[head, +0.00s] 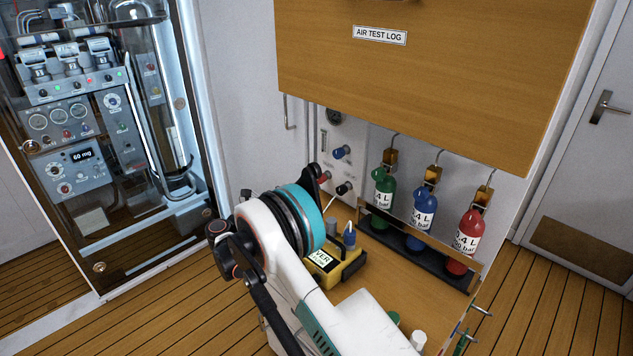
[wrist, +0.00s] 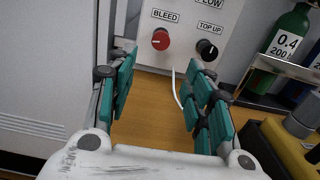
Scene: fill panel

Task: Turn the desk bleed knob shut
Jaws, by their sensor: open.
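The red bleed knob (wrist: 160,40) sits on the pale panel (wrist: 190,50) under a label reading BLEED, in the upper middle of the wrist view. In the head view the red knob (head: 323,178) is partly hidden by my arm. My gripper (wrist: 162,75) is open and empty, with its teal-padded fingers spread to either side below the knob. It appears short of the knob and not touching it. In the head view the fingers are mostly hidden behind my arm.
A black TOP UP knob (wrist: 206,48) is just right of the bleed knob, and a blue knob (head: 341,152) is above. A white hose (wrist: 176,90) hangs between the fingers. Green (head: 383,190), blue (head: 423,210) and red (head: 467,238) bottles and a yellow device (head: 338,268) stand right.

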